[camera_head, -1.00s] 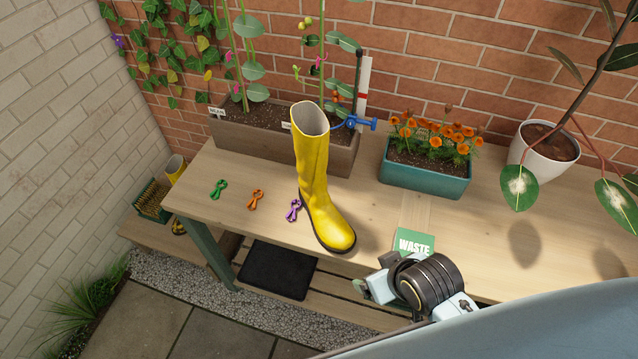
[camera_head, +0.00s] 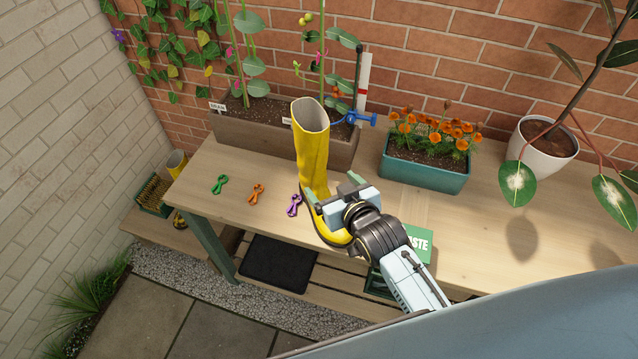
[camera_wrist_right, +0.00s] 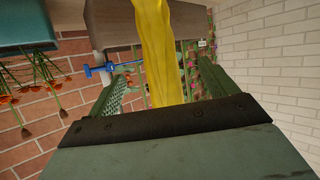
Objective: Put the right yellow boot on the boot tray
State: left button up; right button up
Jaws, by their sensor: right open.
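A tall yellow boot (camera_head: 312,150) stands upright on the wooden table, its toe toward the front edge. My right gripper (camera_head: 334,190) is open at the boot's lower shaft, above its foot, and hides part of the foot. In the right wrist view the boot's shaft (camera_wrist_right: 158,50) lies between the two spread green fingers (camera_wrist_right: 165,95); I cannot tell whether they touch it. A black mat that looks like the boot tray (camera_head: 278,264) lies bare on the low slatted shelf. A second yellow boot (camera_head: 176,164) stands partly hidden at the far left. My left gripper is not in view.
Green (camera_head: 220,184), orange (camera_head: 256,193) and purple (camera_head: 294,205) clips lie left of the boot. A brown planter (camera_head: 340,155) with a blue-handled tool (camera_head: 360,119) stands behind it. A teal flower box (camera_head: 425,175) and a green WASTE label (camera_head: 418,240) are to the right.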

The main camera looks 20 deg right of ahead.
aim_at(321, 172)
jog(key=x, duration=0.4)
jog(key=shift+w, duration=0.1)
jog(key=shift+d+f+x, duration=0.1)
jog(key=shift+f+x, duration=0.05)
jog(key=shift+x, duration=1.2)
jog(key=shift+d+f+x, duration=0.1)
jog(key=shift+d+x, duration=0.05)
jog(key=shift+x, duration=1.15)
grip_shut()
jog(key=shift+r, duration=0.1)
